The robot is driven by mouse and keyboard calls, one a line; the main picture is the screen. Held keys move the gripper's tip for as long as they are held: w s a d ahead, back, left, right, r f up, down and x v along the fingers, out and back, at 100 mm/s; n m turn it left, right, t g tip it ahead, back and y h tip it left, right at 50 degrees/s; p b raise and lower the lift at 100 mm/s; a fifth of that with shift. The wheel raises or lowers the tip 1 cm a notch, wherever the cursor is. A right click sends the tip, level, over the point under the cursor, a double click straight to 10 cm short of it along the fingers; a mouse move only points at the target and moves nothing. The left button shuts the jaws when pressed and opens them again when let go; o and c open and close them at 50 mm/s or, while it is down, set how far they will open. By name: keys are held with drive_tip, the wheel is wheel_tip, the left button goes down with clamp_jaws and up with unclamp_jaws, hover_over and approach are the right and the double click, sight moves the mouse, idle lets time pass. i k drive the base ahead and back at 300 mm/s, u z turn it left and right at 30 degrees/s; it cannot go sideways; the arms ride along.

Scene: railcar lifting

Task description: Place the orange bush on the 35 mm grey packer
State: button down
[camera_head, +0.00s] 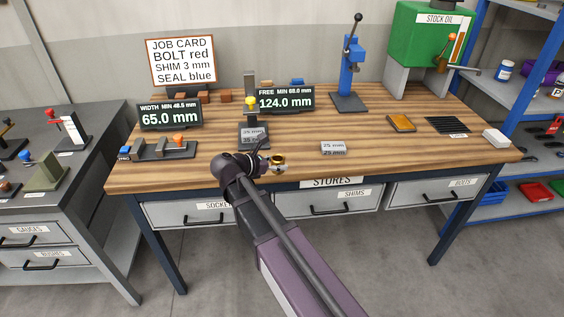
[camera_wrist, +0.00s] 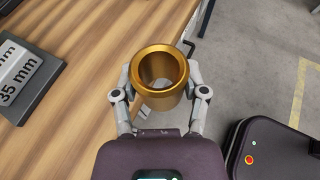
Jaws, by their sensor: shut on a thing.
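My gripper (camera_wrist: 160,80) is shut on the orange bush (camera_wrist: 160,101), a gold-orange ring with a flanged rim. A finger is on each side of it and its hole faces the wrist camera. In the head view the bush (camera_head: 279,160) is at the end of my arm, near the table's front edge. The grey packer marked 35 mm (camera_wrist: 30,66) lies to the left in the wrist view, apart from the bush. In the head view the 35 mm packer (camera_head: 251,140) is on a dark stand, behind and left of the bush.
A grey block marked 25 mm (camera_head: 333,147) lies right of the bush. A display reading 124.0 mm (camera_head: 285,99) and a blue lever press (camera_head: 350,75) stand behind. A width gauge (camera_head: 165,148) is at left. Wood between the 25 mm block and orange tray (camera_head: 401,123) is clear.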

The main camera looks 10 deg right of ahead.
sight(253, 132)
drive_tip(key=k, duration=1.3)
drive_tip(key=z, duration=0.35)
drive_tip(key=i, duration=1.75)
drive_tip(key=u, duration=0.4)
